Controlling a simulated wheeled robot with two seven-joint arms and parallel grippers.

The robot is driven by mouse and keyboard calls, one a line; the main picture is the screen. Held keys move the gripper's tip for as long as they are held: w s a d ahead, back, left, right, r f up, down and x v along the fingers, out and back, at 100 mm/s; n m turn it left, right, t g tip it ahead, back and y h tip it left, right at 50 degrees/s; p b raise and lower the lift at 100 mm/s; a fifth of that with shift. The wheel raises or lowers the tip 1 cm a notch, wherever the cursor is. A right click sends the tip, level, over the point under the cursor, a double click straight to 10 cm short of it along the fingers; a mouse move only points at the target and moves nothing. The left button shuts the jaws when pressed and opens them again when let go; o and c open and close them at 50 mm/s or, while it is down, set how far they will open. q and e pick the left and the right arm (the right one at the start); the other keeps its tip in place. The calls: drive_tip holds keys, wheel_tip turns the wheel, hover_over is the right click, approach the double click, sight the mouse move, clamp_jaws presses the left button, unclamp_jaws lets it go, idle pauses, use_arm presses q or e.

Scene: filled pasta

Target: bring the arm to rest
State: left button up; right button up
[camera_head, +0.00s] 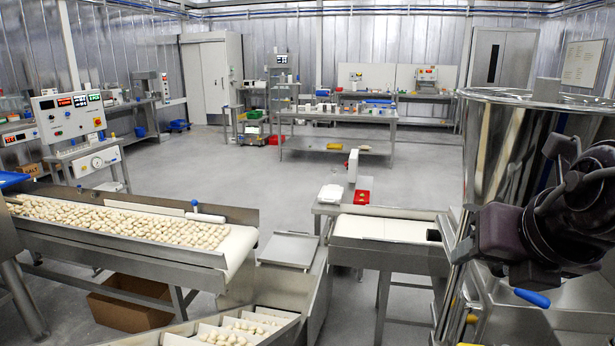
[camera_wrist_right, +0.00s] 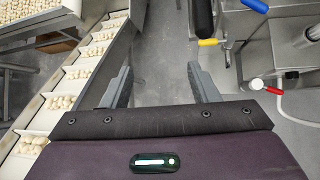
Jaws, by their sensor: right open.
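My right arm (camera_head: 575,215) is raised at the right side of the head view, in front of a large steel vessel. In the right wrist view my right gripper (camera_wrist_right: 163,88) is open. Its two grey fingers stand well apart, with only grey floor showing between them and nothing held. In the head view its fingers cannot be made out clearly. My left gripper does not show.
A conveyor (camera_head: 235,250) carries many pasta pieces at the left. A compartmented bucket conveyor (camera_wrist_right: 70,90) holding pasta runs left of the gripper. The steel vessel (camera_head: 490,150) and a blue handle (camera_head: 532,298) are close to my right arm. Open floor (camera_head: 250,170) lies beyond.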

drive_tip(key=w+f+m+t+y, duration=0.45)
drive_tip(key=w+f+m, duration=0.25)
drive_tip(key=f, duration=0.2)
drive_tip(key=s+d+f+m+h, duration=0.25)
drive_tip(key=f+m+h, duration=0.25)
drive_tip(key=f+m, duration=0.85)
drive_tip(key=s+a+f+m+g+y, duration=0.1)
drive_tip(key=s+a+f+m+g, duration=0.2)
drive_tip(key=s+f+m+g, duration=0.35)
drive_tip(key=s+a+f+m+g, duration=0.3)
drive_tip(key=s+f+m, duration=0.1)
drive_tip(key=s+f, duration=0.55)
drive_tip(key=s+f+g, duration=0.1)
drive_tip(key=s+f, duration=0.2)
drive_tip(key=f, duration=2.8)
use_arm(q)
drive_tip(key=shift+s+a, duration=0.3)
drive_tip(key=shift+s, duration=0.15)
use_arm(e)
drive_tip(key=s+d+f, duration=0.2)
drive_tip(key=s+f, duration=0.6)
drive_tip(key=s, duration=0.1)
drive_tip(key=s+d+f+g, duration=0.1)
drive_tip(key=s+f, duration=0.7)
drive_tip(key=s, duration=0.2)
drive_tip(key=shift+d+f, duration=0.35)
